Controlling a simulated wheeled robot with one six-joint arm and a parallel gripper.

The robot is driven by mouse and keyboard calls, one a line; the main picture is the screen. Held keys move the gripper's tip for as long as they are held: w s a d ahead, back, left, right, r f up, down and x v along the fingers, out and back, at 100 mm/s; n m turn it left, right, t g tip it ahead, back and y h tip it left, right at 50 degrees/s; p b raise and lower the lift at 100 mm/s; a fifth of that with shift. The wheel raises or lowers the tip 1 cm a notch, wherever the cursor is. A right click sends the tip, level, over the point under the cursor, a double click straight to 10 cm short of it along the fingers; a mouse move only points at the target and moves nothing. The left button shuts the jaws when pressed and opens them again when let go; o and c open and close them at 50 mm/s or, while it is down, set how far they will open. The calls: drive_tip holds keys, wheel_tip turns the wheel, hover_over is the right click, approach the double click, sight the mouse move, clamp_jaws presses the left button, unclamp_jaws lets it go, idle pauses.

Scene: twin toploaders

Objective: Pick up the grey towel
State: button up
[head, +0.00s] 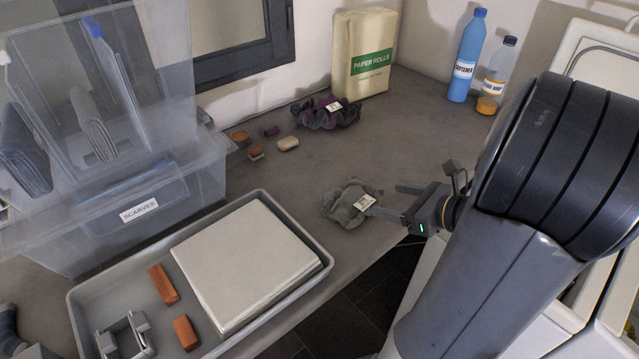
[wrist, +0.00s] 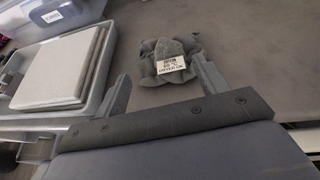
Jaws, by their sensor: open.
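The grey towel (head: 347,203) lies crumpled on the grey counter near its front edge, with a white label on it. In the wrist view the towel (wrist: 153,48) sits beyond and between the two fingers, and its label faces me. My gripper (head: 385,200) is open and just right of the towel in the head view.
A grey tray (head: 285,212) with a white folded stack (head: 245,262) and orange-brown blocks (head: 163,284) stands left of the towel. Behind are a dark purple cloth (head: 325,113), small bars (head: 288,144), a paper rolls pack (head: 366,55) and bottles (head: 467,60). A clear bin (head: 150,180) stands left.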

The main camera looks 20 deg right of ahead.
sight(357, 188)
drive_tip(key=x, duration=1)
drive_tip(key=shift+w+d, duration=0.25)
drive_tip(key=shift+w, duration=0.4)
drive_tip(key=shift+r+t, duration=0.1)
drive_tip(key=shift+t, duration=0.2)
drive_tip(key=c, duration=1.5)
